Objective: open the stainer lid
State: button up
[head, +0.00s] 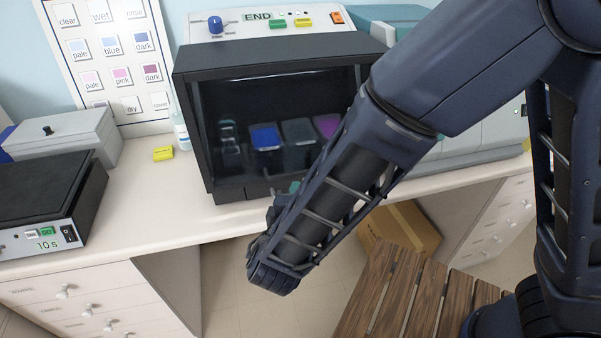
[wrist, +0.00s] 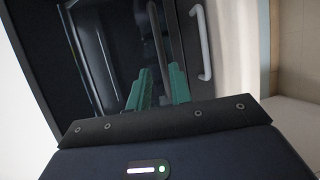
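The stainer (head: 222,90) is a black box with a dark glazed front and a white control panel reading END. Its front lid (head: 290,120) looks closed, with blue, grey and purple trays dimly visible behind it. My gripper (head: 294,187) is low at the stainer's front, mostly hidden by my forearm in the head view. In the wrist view its two green fingers (wrist: 160,86) are apart with nothing seen between them. A pale bar handle (wrist: 201,42) on a dark surface lies beyond and right of the fingers, apart from them.
A black-topped device marked 10s (head: 42,205) and a grey lidded box (head: 65,138) stand at the left. A yellow block (head: 163,154) lies on the white counter (head: 165,205). A wooden slatted stool (head: 405,295) and a cardboard box (head: 400,228) are below.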

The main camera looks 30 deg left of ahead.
aim_at(300, 174)
jog(key=x, duration=1)
jog(key=shift+w+a+f, duration=0.1)
jog(key=shift+w+a, duration=0.05)
jog(key=shift+w, duration=0.1)
jog(key=shift+c, duration=0.4)
grip_shut()
